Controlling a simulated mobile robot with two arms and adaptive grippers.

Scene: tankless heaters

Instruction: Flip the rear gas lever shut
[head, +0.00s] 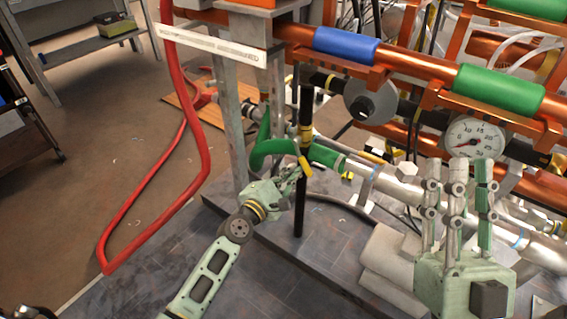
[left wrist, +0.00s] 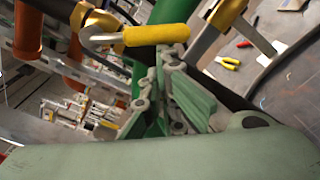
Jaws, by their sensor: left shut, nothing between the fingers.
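A yellow-handled lever (head: 305,165) sits on the upright black pipe (head: 300,210), just in front of my left gripper's tips in the head view. In the left wrist view, the yellow grip (left wrist: 157,35) lies roughly level on a bent metal arm, close above the fingertips. My left gripper (head: 292,173) is shut and empty beside the pipe. Its fingers (left wrist: 165,75) are close to the grip; I cannot tell whether they touch it. My right gripper (head: 458,190) is open and empty, fingers pointing up, at the lower right.
A red hose (head: 190,150) loops down at the left. Copper pipes with blue (head: 346,46) and green (head: 500,90) sleeves cross the upper right, near a round gauge (head: 474,138). A grey post (head: 230,120) stands left of the black pipe. Pliers (left wrist: 229,62) lie on the floor.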

